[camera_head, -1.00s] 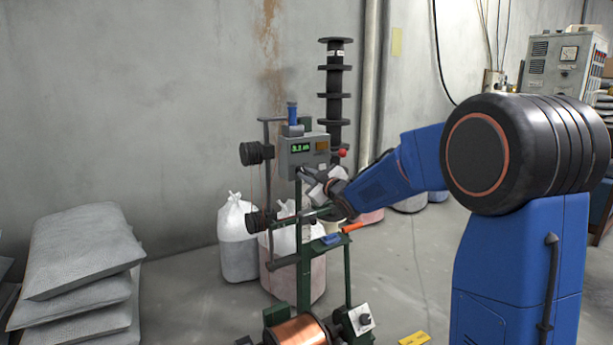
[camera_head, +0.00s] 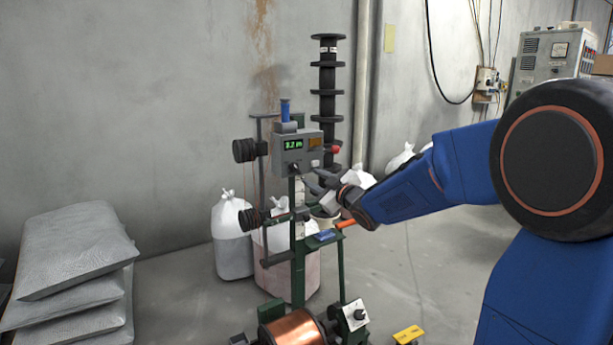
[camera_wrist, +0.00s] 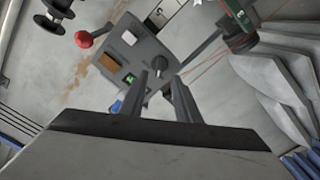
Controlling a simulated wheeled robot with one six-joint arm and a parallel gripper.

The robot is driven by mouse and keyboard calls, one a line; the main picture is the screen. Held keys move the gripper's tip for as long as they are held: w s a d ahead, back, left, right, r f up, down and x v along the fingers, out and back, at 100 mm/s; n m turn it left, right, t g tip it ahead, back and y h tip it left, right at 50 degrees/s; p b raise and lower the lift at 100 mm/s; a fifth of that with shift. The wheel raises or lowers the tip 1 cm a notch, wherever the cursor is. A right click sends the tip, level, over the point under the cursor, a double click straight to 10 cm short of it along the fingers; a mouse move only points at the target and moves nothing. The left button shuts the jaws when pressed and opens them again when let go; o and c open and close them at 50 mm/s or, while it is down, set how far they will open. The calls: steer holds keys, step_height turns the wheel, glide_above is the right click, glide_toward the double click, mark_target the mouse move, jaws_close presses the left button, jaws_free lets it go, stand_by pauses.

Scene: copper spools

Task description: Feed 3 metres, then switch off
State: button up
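The grey control box (camera_head: 297,152) tops the green machine stand. Its green display (camera_head: 292,144) seems to read about 3.2 m, and shows small in the wrist view (camera_wrist: 129,79). A dark knob with a pale face (camera_wrist: 167,89) lies ahead of my gripper, near the right fingertip. A red ball lever (camera_head: 334,150) sticks out at the box's right side. My gripper (camera_head: 307,180) is open, just below and right of the box front. Its two fingers stand apart in the wrist view (camera_wrist: 160,84), with nothing clamped. Whether they touch the knob is unclear.
A copper spool (camera_head: 297,330) sits low on the stand, beside a small box with a white dial face (camera_head: 355,314). An orange handle (camera_head: 346,223) is under my wrist. Grey sacks (camera_head: 70,255) are stacked at left. Black reels (camera_head: 327,90) rise behind the box.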

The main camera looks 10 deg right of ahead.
steer(key=v, duration=0.8)
steer(key=s+d+f+m+g+h, duration=0.2)
steer(key=s+d+f+m+h, duration=0.15)
steer(key=s, duration=0.35)
steer(key=s+d+f+m+g+h, duration=0.3)
steer(key=s+m+h, duration=0.1)
steer(key=s, duration=0.4)
steer(key=s+a+f+m+g, duration=0.1)
steer(key=s+f+g, duration=0.1)
steer(key=s, duration=0.6)
steer(key=s+a+f+m+g+y, duration=0.1)
steer(key=s+a+f+g, duration=0.1)
steer(key=s+f, duration=0.3)
steer(key=s+a+f+m+g+y, duration=0.1)
steer(key=s+a+f+g, duration=0.1)
steer(key=s, duration=1)
steer(key=shift+f+g, duration=0.65)
steer(key=shift+g, duration=0.05)
